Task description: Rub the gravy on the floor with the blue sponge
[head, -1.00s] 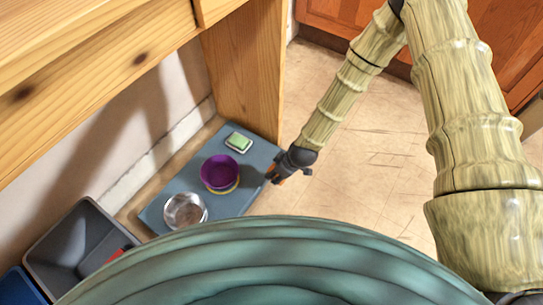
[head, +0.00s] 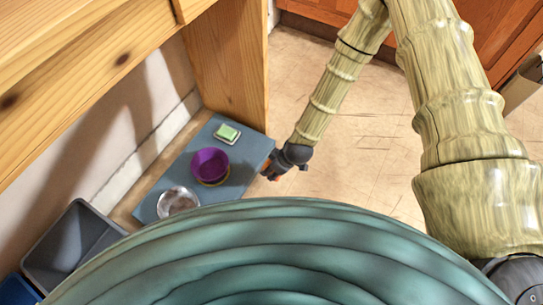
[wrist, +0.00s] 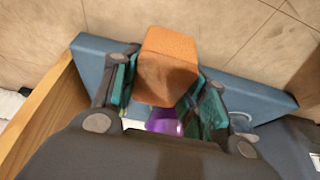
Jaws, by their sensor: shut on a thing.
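My gripper (head: 269,172) is low over the right edge of a blue-grey slab (head: 248,146) on the floor. In the wrist view my gripper (wrist: 165,90) is shut on an orange block (wrist: 168,62), which looks like a sponge. The block is between both fingers, with its far end sticking out beyond them. I see no blue sponge. The only other sponge-like thing is a green and white block (head: 227,133) on the slab. No gravy can be made out on the visible floor.
A purple bowl (head: 210,164) on something yellow and a silvery bowl (head: 178,201) stand on the slab. A grey bin (head: 72,245) and a blue bin (head: 17,289) are lower left. Wooden furniture (head: 222,65) rises behind. Open tiled floor (head: 355,150) lies right.

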